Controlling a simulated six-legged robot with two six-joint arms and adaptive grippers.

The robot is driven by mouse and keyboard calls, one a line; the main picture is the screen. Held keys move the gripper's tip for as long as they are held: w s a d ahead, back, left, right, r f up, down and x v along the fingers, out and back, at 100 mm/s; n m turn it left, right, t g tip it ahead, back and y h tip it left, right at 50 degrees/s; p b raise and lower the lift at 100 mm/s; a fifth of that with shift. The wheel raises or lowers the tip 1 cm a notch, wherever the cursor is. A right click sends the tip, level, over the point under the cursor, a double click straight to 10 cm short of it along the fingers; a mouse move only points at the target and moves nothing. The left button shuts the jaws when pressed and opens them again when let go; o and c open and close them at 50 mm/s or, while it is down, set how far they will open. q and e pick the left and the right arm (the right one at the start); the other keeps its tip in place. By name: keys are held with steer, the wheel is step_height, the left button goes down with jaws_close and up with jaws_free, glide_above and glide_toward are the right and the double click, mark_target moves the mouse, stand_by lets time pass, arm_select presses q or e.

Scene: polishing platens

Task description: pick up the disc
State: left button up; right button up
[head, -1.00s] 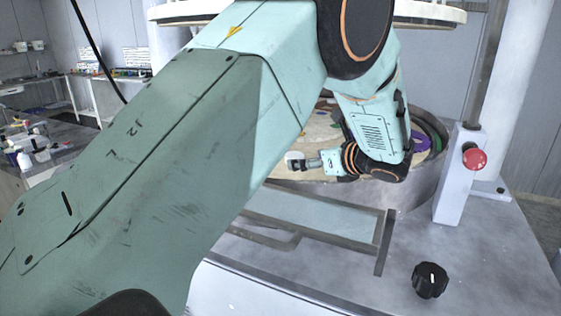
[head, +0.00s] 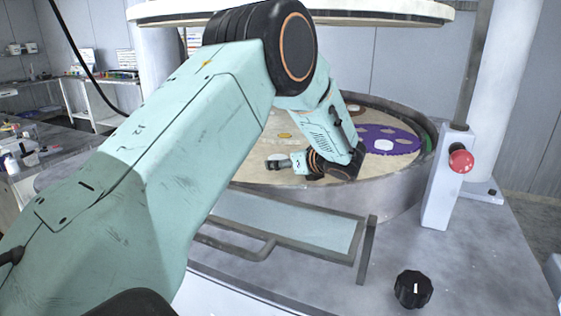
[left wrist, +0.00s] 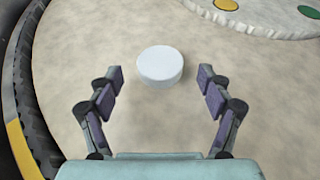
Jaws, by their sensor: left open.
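The white disc (left wrist: 160,66) is a short round puck lying flat on the tan platen surface (left wrist: 245,75) in the left wrist view. My left gripper (left wrist: 160,76) is open, with its two dark-padded fingers on either side of the near part of the disc. A gap shows between each finger and the disc, and nothing is held. In the head view my left gripper (head: 277,163) is low over the near left part of the platen; the disc there is hard to tell from the fingers. My right gripper is in neither view.
A pale carrier (left wrist: 270,22) with yellow and green round spots lies beyond the disc. A toothed ring (left wrist: 22,100) borders the platen at left. A purple carrier (head: 380,135) with a white disc lies at right. A red stop button (head: 461,161) stands right of the basin.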

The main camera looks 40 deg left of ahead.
arm_select(q)
steer(key=shift+x, duration=0.9)
steer(key=shift+s+d+r, duration=0.15)
steer(key=shift+d+r, duration=0.05)
steer(key=shift+d, duration=0.25)
steer(key=c, duration=0.3)
steer(key=shift+a+f, duration=0.2)
steer(key=shift+a, duration=0.05)
steer(key=c, duration=0.4)
steer(key=shift+d+r, duration=0.15)
steer(key=c, duration=0.6)
